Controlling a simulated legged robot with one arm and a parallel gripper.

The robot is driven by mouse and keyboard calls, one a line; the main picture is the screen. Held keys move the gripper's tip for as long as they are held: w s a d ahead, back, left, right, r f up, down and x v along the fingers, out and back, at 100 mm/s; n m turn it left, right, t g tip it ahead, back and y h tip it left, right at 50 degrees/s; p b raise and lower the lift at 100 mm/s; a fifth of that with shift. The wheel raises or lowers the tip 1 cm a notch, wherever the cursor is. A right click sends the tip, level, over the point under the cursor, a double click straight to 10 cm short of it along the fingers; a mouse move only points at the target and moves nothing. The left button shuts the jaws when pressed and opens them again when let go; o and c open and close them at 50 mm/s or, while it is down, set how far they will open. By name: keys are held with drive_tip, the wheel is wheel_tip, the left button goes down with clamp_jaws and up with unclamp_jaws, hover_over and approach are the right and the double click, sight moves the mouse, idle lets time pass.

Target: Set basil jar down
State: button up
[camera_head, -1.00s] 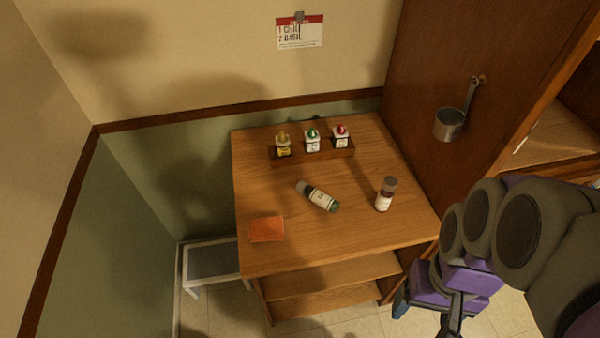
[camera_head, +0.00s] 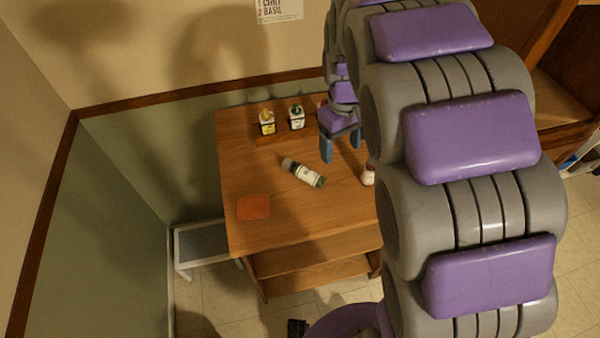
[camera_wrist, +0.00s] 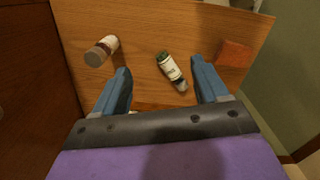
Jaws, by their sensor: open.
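A jar with a green end and a white label (camera_head: 304,174) lies on its side on the wooden counter; its label is too small to read, so I cannot confirm it is the basil jar. It also shows in the wrist view (camera_wrist: 171,69), in line with the gap between my fingers. My gripper (camera_head: 341,147) is open and empty, with blue fingers (camera_wrist: 160,75) pointing down above the counter, to the right of the lying jar in the head view.
A wooden rack (camera_head: 270,138) at the back holds small labelled bottles, yellow-topped (camera_head: 267,124) and green-topped (camera_head: 297,118); its right end is hidden by my arm. A wall note (camera_head: 279,9) lists chili and basil.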

drive_tip(key=w+a+f+n, duration=0.3)
drive_tip(key=w+a+f, duration=0.15)
drive_tip(key=w, duration=0.35)
drive_tip(key=n, duration=0.2)
hover_over(296, 164)
wheel_tip(296, 164, down, 2)
drive_tip(key=f, duration=0.1)
drive_tip(key=shift+t+y, duration=0.3)
drive_tip(key=f, duration=0.3)
drive_tip(key=f+b, duration=0.1)
drive_tip(key=f, duration=0.3)
drive_tip(key=f+b, duration=0.1)
drive_tip(key=f, duration=0.2)
drive_tip(key=shift+d+f, duration=0.3)
drive_tip(key=shift+d, duration=0.1)
drive_tip(key=shift+s+a+f+b, duration=0.15)
drive_tip(key=shift+f+b, duration=0.15)
drive_tip(key=shift+f, duration=0.7)
drive_tip(key=shift+w+a+f+b, duration=0.1)
drive_tip(key=shift+f+b, duration=0.25)
drive_tip(key=shift+f, duration=0.65)
drive_tip(key=shift+s+a+f+b, duration=0.15)
drive_tip(key=shift+f+b, duration=0.15)
drive_tip(key=shift+f, duration=0.7)
drive_tip(key=shift+w+r, duration=0.1)
drive_tip(key=c, duration=1.3)
drive_tip(key=shift+c, duration=0.2)
drive_tip(key=shift+r, duration=0.1)
